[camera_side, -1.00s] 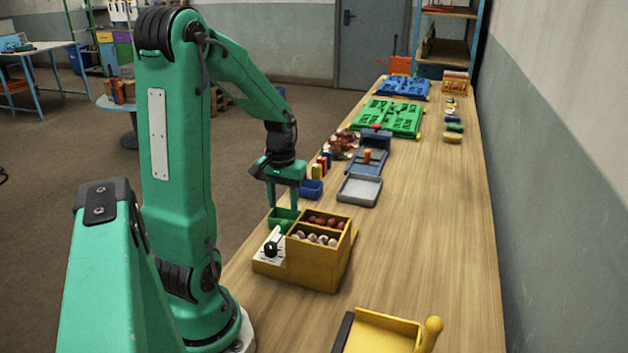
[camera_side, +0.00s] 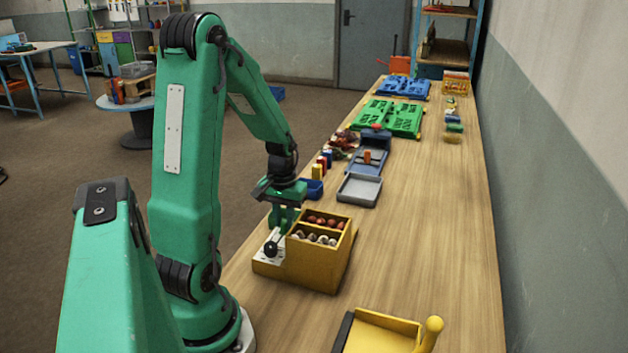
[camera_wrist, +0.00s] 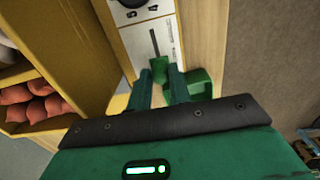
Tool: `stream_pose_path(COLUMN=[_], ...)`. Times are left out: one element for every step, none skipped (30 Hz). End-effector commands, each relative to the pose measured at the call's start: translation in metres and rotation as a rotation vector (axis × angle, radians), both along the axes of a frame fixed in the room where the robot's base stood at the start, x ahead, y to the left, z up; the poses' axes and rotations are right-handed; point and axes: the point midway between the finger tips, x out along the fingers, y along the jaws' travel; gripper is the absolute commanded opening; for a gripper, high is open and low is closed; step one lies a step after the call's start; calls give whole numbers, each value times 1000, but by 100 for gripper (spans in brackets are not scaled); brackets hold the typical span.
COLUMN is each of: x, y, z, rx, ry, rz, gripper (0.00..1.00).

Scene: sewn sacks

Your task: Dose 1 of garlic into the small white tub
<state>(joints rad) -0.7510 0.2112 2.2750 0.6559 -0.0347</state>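The yellow dispenser box (camera_side: 318,268) has two open bins. The garlic (camera_side: 312,237), pale bulbs, fills the nearer bin; reddish bulbs (camera_side: 325,222) fill the farther one. A white panel (camera_side: 268,260) with a black knob (camera_side: 271,249) sits on its left side. In the wrist view the white panel (camera_wrist: 168,42) has a dark slot, with a green block (camera_wrist: 160,70) at its end. My gripper (camera_wrist: 162,76) is low beside the dispenser, its fingers apart, with the green block between or just past the tips; I cannot tell contact. I see no small white tub.
A green bin (camera_wrist: 199,83) lies right of my fingers in the wrist view. Farther along the bench stand a blue bin (camera_side: 313,188), a grey tray (camera_side: 359,188) and green trays (camera_side: 400,118). A yellow scoop-like tray (camera_side: 382,331) is at the front.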

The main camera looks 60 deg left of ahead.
Motion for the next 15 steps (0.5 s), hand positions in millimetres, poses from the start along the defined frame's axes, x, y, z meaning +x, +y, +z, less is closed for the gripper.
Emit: stream_pose_path(x=[0,0,0,0,0,0,0,0,0,-1,-2,-4,-6,-8,-11], y=[0,0,0,0,0,0,0,0,-1,-2,-3,-5,-6,-9,-12], z=[0,0,0,0,0,0,0,0,0,1,1,1,1,1,1], rx=[0,0,0,0,0,0,0,0,0,0,0,1,1,0,0], ry=[0,0,0,0,0,0,0,0,0,0,0,-1,-1,0,0], rz=[0,0,0,0,0,0,0,-1,-1,-1,-1,-1,-1,-1,-1], gripper=[10,4,0,0,0,0,0,0,0,0,0,0,0,0,0])
